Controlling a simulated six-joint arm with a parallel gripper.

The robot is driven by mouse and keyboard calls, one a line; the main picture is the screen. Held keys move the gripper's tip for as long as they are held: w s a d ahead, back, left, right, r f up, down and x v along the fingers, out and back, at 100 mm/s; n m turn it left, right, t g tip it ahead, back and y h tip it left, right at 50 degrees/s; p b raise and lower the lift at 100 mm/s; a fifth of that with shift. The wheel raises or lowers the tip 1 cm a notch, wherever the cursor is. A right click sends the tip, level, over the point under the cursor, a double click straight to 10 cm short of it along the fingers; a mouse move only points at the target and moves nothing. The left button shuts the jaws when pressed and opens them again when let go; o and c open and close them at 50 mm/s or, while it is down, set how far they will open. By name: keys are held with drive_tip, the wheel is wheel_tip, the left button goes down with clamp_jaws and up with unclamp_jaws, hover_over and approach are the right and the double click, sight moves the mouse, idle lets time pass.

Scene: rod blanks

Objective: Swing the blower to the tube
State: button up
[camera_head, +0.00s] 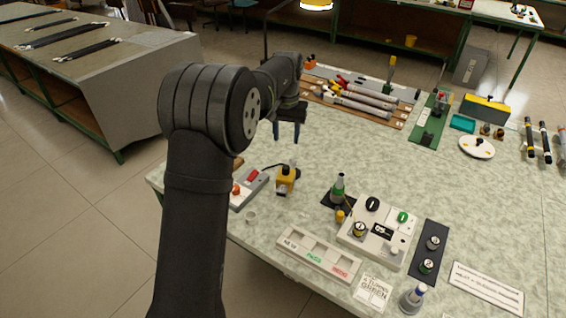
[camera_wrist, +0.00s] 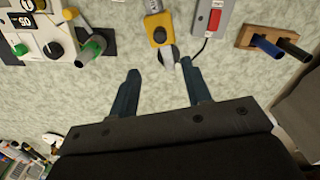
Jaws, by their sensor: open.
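A small yellow unit, which looks like the blower, stands on the table in the head view (camera_head: 286,179); it also shows in the wrist view (camera_wrist: 157,30), with a grey end pointing toward my fingers. A cable runs from it to a grey switch box (camera_head: 249,188) with a red switch. An upright green and grey piece (camera_head: 338,189) on a dark mat may be the tube; I cannot tell for sure. It also shows in the wrist view (camera_wrist: 90,50). My gripper (camera_head: 287,137) is open and empty above the table, behind the yellow unit; its fingers (camera_wrist: 160,70) point down.
A white control box (camera_head: 372,236) with knobs and a sorting tray (camera_head: 318,254) stand at the front. Long rods (camera_head: 355,100) lie on a wooden rack at the back. The table's middle is clear.

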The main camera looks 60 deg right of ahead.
sight(286, 167)
wheel_tip(286, 167, down, 12)
drive_tip(key=shift+f, duration=0.1)
idle(0.4)
clamp_jaws()
